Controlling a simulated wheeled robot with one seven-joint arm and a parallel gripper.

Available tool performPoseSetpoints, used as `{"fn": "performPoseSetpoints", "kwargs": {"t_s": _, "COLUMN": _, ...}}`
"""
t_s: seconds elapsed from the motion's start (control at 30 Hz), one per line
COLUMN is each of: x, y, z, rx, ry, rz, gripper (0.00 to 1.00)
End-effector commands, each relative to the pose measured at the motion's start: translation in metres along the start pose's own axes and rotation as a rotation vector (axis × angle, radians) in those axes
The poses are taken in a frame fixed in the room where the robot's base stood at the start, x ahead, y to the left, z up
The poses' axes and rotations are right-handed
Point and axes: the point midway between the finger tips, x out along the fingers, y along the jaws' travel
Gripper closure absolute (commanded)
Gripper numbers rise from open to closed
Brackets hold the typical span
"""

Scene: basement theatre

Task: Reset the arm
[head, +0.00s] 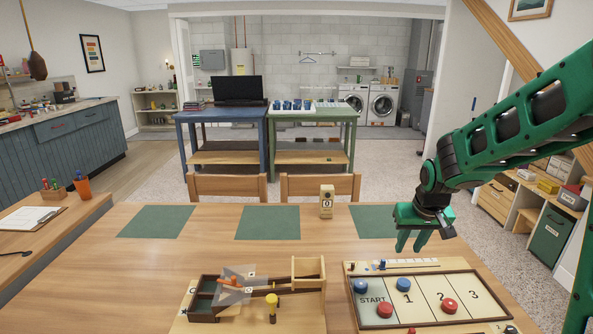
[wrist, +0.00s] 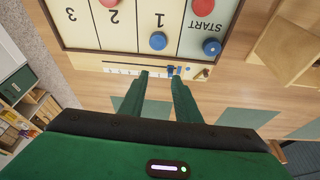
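My green arm (head: 520,125) reaches in from the right side of the head view, bent down at the wrist. My gripper (head: 410,249) points down above the wooden table, near the right green mat and behind the game board (head: 478,294). In the wrist view my gripper (wrist: 160,77) shows two separated fingers with nothing between them. Beyond the fingertips there, the board (wrist: 120,28) shows with its slider scale (wrist: 138,70), red discs and blue discs.
A wooden ramp toy (head: 308,290) stands left of the board. A small block marked 0 (head: 327,202) stands between the middle mat (head: 268,223) and the right mat (head: 372,221). Two chairs (head: 229,187) stand behind the table. The left mat (head: 155,222) is bare.

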Motion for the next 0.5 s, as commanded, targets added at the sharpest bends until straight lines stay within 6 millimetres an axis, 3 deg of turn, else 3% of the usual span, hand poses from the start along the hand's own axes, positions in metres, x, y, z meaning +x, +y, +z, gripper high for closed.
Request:
{"fn": "performPoseSetpoints", "kwargs": {"t_s": 0.03, "x": -0.016, "y": 0.017, "z": 0.014, "rx": 0.031, "ry": -0.014, "rz": 0.015, "gripper": 0.7}}
{"fn": "performPoseSetpoints", "kwargs": {"t_s": 0.2, "x": -0.062, "y": 0.063, "z": 0.082, "rx": 0.139, "ry": -0.101, "rz": 0.055, "gripper": 0.7}}
{"fn": "performPoseSetpoints", "kwargs": {"t_s": 0.4, "x": -0.107, "y": 0.097, "z": 0.17, "rx": 0.274, "ry": -0.206, "rz": 0.077, "gripper": 0.7}}
{"fn": "performPoseSetpoints", "kwargs": {"t_s": 0.5, "x": -0.125, "y": 0.105, "z": 0.214, "rx": 0.336, "ry": -0.256, "rz": 0.076, "gripper": 0.7}}
